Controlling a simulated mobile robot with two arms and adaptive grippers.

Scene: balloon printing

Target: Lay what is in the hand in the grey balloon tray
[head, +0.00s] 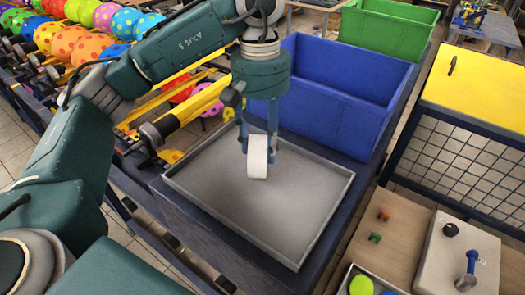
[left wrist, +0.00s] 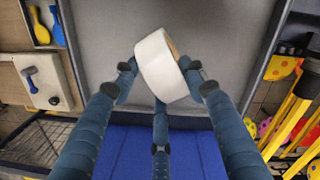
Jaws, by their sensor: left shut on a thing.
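A white roll of tape (head: 258,157) is held in my left gripper (head: 259,146). The roll also shows in the left wrist view (left wrist: 157,66), pinched between the blue fingers, tilted, with a little of its brown inner core visible. The grey balloon tray (head: 215,178) is empty and lies under the roll, its low rim all around. The roll hangs over the tray's middle to far part; I cannot tell whether it touches the tray floor. In the left wrist view the tray floor (left wrist: 220,40) fills the background. My right gripper is not in view.
A deep blue bin (head: 345,90) stands right behind the tray, with a green bin (head: 388,28) beyond it. Dotted balloons (head: 70,45) and yellow bars are at the left. A yellow-topped cart (head: 485,85) and a table with small parts (head: 380,238) are at the right.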

